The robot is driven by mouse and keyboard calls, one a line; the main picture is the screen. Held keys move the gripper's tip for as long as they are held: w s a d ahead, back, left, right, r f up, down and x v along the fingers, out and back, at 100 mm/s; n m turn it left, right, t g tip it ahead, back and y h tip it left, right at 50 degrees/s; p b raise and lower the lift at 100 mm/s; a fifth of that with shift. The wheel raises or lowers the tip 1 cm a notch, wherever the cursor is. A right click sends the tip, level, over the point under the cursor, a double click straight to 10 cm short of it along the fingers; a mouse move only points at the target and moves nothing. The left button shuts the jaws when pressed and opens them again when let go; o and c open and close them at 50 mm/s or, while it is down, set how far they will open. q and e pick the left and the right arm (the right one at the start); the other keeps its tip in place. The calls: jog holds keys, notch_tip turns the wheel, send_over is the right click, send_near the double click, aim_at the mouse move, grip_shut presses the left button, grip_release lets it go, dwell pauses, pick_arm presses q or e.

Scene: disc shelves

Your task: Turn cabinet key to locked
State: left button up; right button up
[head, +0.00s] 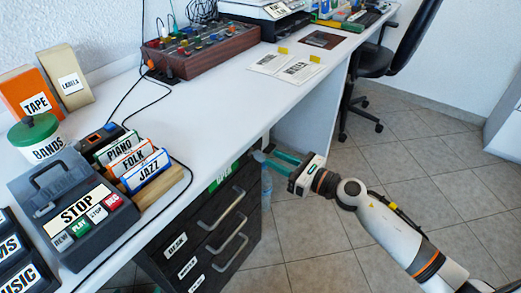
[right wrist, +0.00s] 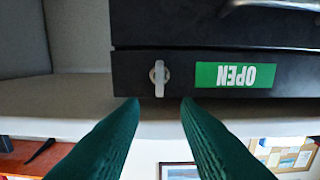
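The dark cabinet (head: 212,235) stands under the white desk. Its top strip bears a green OPEN label (head: 223,174), which appears upside down in the right wrist view (right wrist: 235,75). Beside that label is the silver key (right wrist: 159,78), its flat grip in line with the picture's vertical. My right gripper (head: 262,154) is at the cabinet's top front edge. In the right wrist view its two green fingers (right wrist: 160,103) are apart, with the key just ahead of the gap and nothing visibly gripped. My left gripper is not in view.
The desk (head: 220,95) overhangs the cabinet closely. On it are a STOP tape player (head: 72,205), a mixer (head: 200,52) and papers (head: 287,65). Drawer handles (head: 222,208) stick out below the key strip.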

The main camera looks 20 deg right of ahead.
aim_at(263, 153)
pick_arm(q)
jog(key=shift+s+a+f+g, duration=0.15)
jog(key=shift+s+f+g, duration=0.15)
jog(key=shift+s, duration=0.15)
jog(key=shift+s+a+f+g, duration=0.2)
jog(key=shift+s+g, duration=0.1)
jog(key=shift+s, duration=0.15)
pick_arm(e)
jog(key=x, duration=0.6)
jog(key=shift+c, duration=0.6)
grip_shut()
